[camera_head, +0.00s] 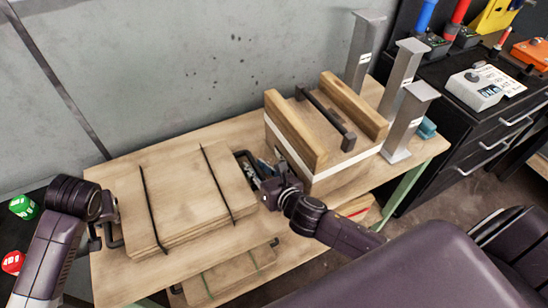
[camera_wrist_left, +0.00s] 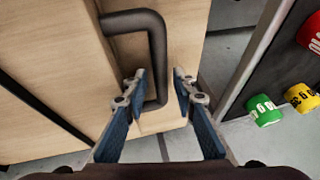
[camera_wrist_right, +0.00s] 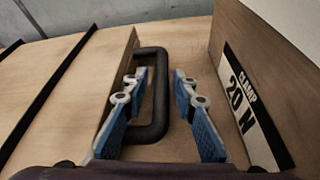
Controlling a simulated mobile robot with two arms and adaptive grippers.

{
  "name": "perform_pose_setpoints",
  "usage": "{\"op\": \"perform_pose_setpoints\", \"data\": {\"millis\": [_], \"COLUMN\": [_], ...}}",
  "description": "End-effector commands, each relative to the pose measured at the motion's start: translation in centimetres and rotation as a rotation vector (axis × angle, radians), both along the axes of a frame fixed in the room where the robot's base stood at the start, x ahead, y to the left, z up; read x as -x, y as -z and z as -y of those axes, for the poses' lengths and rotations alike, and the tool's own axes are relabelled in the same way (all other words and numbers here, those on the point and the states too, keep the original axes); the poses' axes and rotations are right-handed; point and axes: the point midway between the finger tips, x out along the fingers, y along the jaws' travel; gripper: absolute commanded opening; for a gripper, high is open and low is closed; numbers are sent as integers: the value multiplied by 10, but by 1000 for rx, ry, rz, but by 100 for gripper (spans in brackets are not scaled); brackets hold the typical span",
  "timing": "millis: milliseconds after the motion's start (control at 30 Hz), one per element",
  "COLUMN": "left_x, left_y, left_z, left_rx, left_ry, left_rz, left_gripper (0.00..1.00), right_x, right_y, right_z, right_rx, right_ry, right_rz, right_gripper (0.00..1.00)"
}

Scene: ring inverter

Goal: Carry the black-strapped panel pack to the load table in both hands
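The panel pack (camera_head: 185,200) is a flat stack of pale wooden panels with two black straps. It lies on a wooden table (camera_head: 125,290) in the head view. It has a black handle at each end. In the left wrist view, my open left gripper (camera_wrist_left: 158,78) has its fingers either side of the left handle (camera_wrist_left: 157,45). In the right wrist view, my open right gripper (camera_wrist_right: 160,78) has its fingers either side of the right handle (camera_wrist_right: 160,120). Neither gripper is closed on its handle. Which table is the load table cannot be told.
A wooden clamp box (camera_head: 310,150) labelled "CLAMP 20 N" stands close to the right of my right gripper. Grey metal posts (camera_head: 408,120) stand beyond it. Another strapped board (camera_head: 235,275) shows lower down, below the tabletop. A dark drawer cabinet (camera_head: 480,130) is at the right.

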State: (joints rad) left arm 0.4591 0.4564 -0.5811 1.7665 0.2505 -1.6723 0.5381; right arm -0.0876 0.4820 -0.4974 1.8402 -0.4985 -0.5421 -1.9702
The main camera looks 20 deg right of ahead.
Motion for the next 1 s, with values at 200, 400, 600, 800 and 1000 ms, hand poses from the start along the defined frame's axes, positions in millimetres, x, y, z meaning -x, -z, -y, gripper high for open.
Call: {"op": "perform_pose_setpoints", "data": {"millis": [200, 400, 600, 800, 1000], "left_x": [0, 2, 16, 35, 40], "left_y": [0, -9, -43, -88, -105], "left_z": [0, 3, 10, 19, 21], "left_rx": [1, 3, 4, 4, -3], "left_ry": [0, 2, 3, 2, 4], "left_rz": [0, 3, 7, 8, 11], "left_gripper": [29, 29, 29, 29, 29], "right_x": [0, 0, 0, 0, 0], "right_y": [0, 0, 0, 0, 0], "right_z": [0, 0, 0, 1, 1], "right_rx": [0, 0, 0, 0, 0], "right_ry": [1, 1, 1, 1, 1], "right_rz": [0, 0, 0, 0, 0], "right_gripper": [30, 30, 30, 30, 30]}}
